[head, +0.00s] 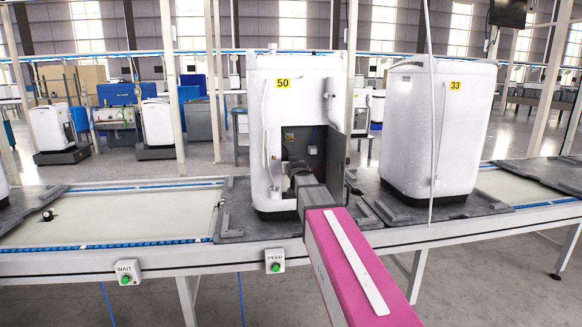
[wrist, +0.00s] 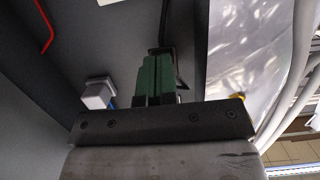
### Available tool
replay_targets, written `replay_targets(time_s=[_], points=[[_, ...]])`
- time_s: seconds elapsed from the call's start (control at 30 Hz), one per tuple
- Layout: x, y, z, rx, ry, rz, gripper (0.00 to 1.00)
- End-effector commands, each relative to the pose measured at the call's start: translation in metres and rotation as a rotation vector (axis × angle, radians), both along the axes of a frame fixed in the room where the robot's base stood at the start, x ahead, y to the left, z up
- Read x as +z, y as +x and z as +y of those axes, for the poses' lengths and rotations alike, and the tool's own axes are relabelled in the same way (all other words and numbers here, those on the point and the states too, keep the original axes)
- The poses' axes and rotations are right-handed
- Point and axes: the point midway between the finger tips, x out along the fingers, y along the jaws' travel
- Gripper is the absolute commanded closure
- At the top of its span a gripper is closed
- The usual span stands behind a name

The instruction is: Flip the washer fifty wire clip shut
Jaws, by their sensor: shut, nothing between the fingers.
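Washer fifty (head: 262,100), a white machine with a yellow "50" label (head: 283,84), stands upright on a dark pallet. Its lower side is open, showing a dark interior. My arm reaches into this opening, and my gripper (head: 290,170) is small and partly hidden there. In the wrist view, my gripper's green fingers (wrist: 158,78) are together with nothing between them, pointing at a dark panel. A black strip or cable (wrist: 167,25) runs beyond the fingertips; I cannot tell whether it is the wire clip or whether they touch. The clip's state is not clear.
A pale grey block (wrist: 98,92) is left of the fingers, with a red wire (wrist: 44,25) beyond. White hoses (wrist: 296,90) and a shiny sheet (wrist: 240,50) are close on the right. Washer 33 (head: 435,125) stands right on the conveyor (head: 120,215).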

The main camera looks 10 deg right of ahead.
Motion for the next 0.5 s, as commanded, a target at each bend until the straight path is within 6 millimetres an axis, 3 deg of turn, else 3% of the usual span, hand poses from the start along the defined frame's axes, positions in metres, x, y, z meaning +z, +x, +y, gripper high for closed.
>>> replay_targets(time_s=[0.27,0.5], points=[[0.000,-0.010,0.000,0.000,0.000,0.001,1.00],[0.000,-0.043,0.000,0.000,0.000,0.000,1.00]])
